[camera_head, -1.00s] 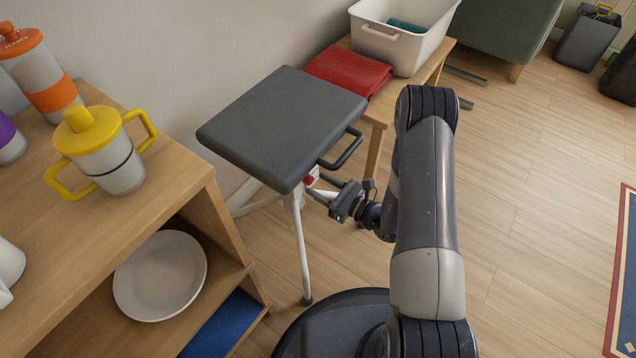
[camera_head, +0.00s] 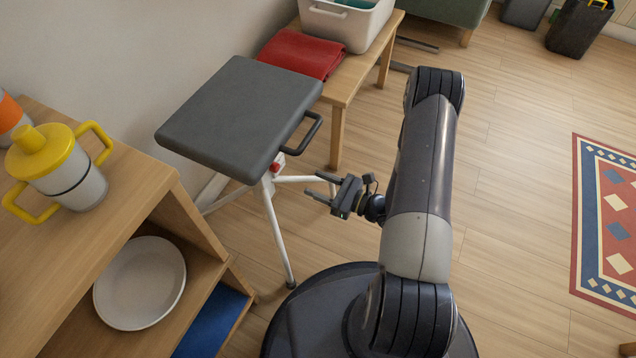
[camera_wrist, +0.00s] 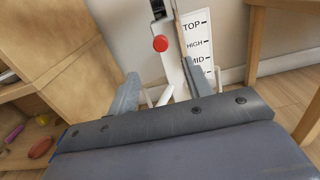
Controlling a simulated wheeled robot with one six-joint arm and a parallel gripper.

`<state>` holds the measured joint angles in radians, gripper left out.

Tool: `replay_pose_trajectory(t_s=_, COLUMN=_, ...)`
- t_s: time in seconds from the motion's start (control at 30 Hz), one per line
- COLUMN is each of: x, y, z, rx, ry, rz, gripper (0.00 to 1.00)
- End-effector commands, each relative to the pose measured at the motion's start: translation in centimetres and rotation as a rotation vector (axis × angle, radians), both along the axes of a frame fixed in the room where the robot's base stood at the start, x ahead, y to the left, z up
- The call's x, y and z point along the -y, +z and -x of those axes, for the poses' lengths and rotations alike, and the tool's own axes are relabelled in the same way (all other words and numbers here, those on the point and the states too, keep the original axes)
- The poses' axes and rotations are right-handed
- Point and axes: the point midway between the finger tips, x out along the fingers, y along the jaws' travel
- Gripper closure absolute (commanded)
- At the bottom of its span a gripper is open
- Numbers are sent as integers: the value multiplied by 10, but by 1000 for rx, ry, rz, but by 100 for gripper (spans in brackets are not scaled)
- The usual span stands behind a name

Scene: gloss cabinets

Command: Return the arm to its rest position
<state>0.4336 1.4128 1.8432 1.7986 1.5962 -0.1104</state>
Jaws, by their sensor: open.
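My gripper (camera_head: 322,188) is open and empty, held in front of the grey stool's leg post in the head view. Its two fingers (camera_wrist: 158,88) show in the wrist view, apart with nothing between them. My arm is folded over my base at the right of the stool. The stool has a dark grey square seat (camera_head: 240,118) with a black side handle, on white legs. A red knob (camera_wrist: 160,43) and a scale marked TOP, HIGH and MID (camera_wrist: 198,48) show on its post in the wrist view.
A wooden shelf (camera_head: 150,190) at left holds a yellow-lidded cup (camera_head: 62,165) and a white plate (camera_head: 140,283). A wooden bench (camera_head: 345,90) behind bears a red folded cloth (camera_head: 302,54) and a white bin (camera_head: 345,25). Floor at right is open, with a patterned rug (camera_head: 605,215).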

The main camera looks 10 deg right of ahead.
Motion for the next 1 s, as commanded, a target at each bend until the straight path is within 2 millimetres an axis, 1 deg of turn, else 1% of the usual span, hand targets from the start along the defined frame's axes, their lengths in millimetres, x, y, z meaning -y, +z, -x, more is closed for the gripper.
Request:
replay_pose_trajectory(t_s=0.33, x=-1, y=0, z=-1, rx=1, ry=0, rz=1, gripper=52)
replay_pose_trajectory(t_s=0.47, x=-5, y=0, z=-4, rx=2, ry=2, rz=1, gripper=52)
replay_pose_trajectory(t_s=0.67, x=-23, y=-1, z=-17, rx=3, ry=5, rz=1, gripper=52)
replay_pose_trajectory(t_s=1.0, x=-63, y=-1, z=-49, rx=4, ry=5, rz=1, gripper=52)
